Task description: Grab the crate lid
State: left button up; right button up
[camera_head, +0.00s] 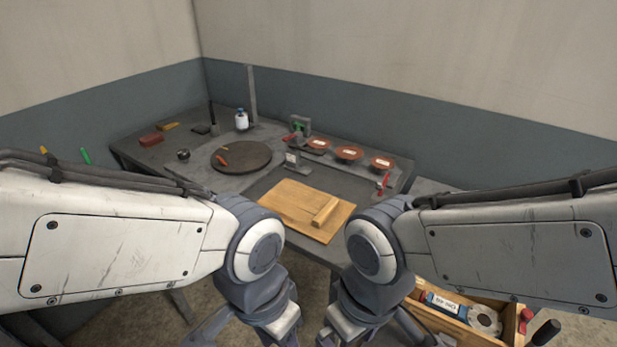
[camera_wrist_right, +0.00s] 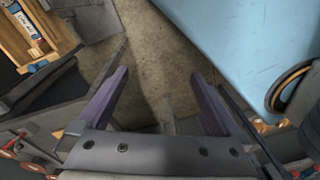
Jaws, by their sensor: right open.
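The crate lid appears to be the flat light-wood board (camera_head: 285,207) with a raised wooden bar (camera_head: 325,211) near its right end. It lies on the near part of the grey workbench in the head view. Both wrists hang in front of the bench, apart from the lid. My left gripper (camera_head: 245,335) shows only partly at the bottom edge, and its jaws cannot be made out. My right gripper (camera_wrist_right: 160,75) is open and empty in the right wrist view, with bare floor between its fingers. The lid is not recognisable in that view.
An open wooden crate (camera_head: 452,324) with a blue box and other items stands at lower right; it also shows in the right wrist view (camera_wrist_right: 18,47). A dark round disc (camera_head: 242,157), a white bottle (camera_head: 241,120) and several red-brown round pieces (camera_head: 348,152) stand behind the lid.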

aim_at(303, 204)
jog(key=u, duration=0.5)
jog(key=k, duration=0.6)
jog(key=u, duration=1.15)
jog(key=i, duration=1.25)
jog(key=z, duration=0.95)
jog(key=i, duration=0.75)
jog(key=z, duration=0.7)
